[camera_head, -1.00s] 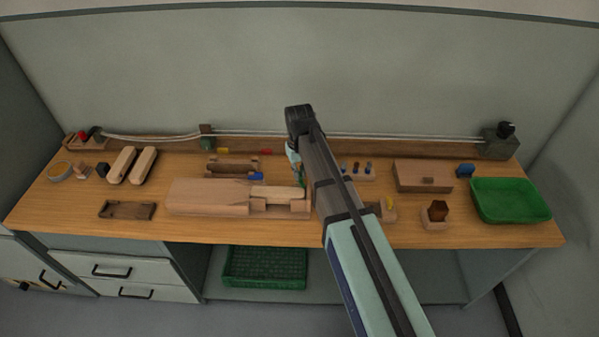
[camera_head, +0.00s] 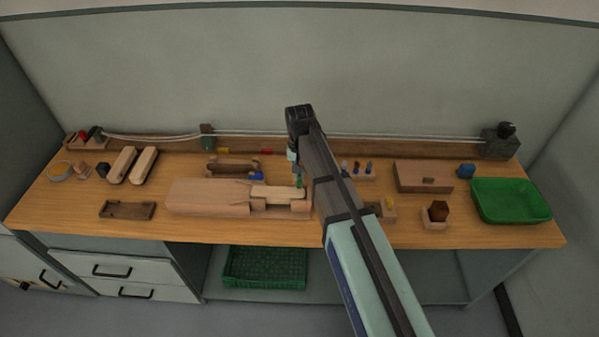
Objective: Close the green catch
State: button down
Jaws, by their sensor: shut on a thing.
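The green catch (camera_head: 299,182) is a small green piece at the right end of the pale wooden fixture (camera_head: 210,197), by the lighter wooden block (camera_head: 278,191). My gripper (camera_head: 297,171) points down directly over the catch. Its fingers look closed and appear to be on the catch, partly hiding it. The arm covers the area just to the right. The view is too small to tell exactly how the catch is turned.
A wooden rack with a blue piece (camera_head: 232,166) stands behind the fixture. Pegs in a holder (camera_head: 357,170) are right of my arm. A wooden box (camera_head: 422,177) and a green tray (camera_head: 511,200) are farther right. Bare table lies in front of the fixture.

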jog(key=c, duration=1.2)
grip_release()
jog(key=shift+c, duration=0.2)
jog(key=shift+r, duration=0.15)
notch_tip(320, 180, up, 12)
jog(key=shift+f, duration=0.2)
